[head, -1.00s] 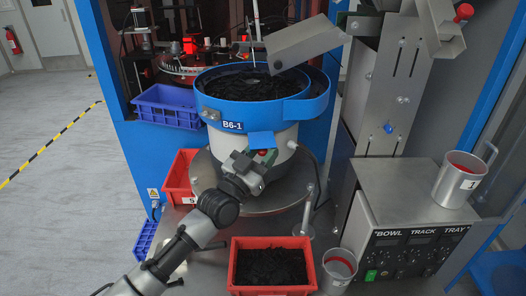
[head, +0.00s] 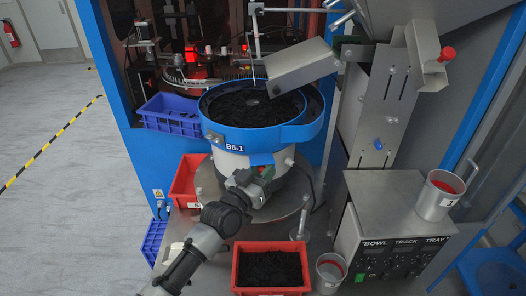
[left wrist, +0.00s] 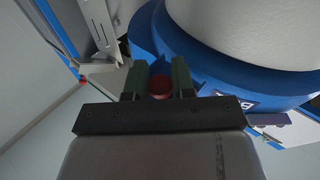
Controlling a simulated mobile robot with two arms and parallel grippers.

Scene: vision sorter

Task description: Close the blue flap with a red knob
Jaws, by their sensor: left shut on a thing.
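The blue flap (head: 262,159) is on the front of the blue feeder bowl (head: 290,133), just right of the B6-1 label. My left gripper (head: 266,172) is at the flap's lower edge. In the left wrist view, a red knob (left wrist: 161,87) sits between the two green-grey fingers of my left gripper (left wrist: 161,80), which is shut on it. The blue surface beyond the knob is partly hidden by the fingers. I cannot tell exactly how far the flap stands from the bowl wall. My right gripper is not in view.
A metal chute (head: 301,66) hangs over the bowl. A red bin (head: 271,248) of black parts and a metal cup (head: 330,271) stand in front. A control box (head: 395,205) with another cup (head: 439,195) is right. A blue crate (head: 170,114) is at left.

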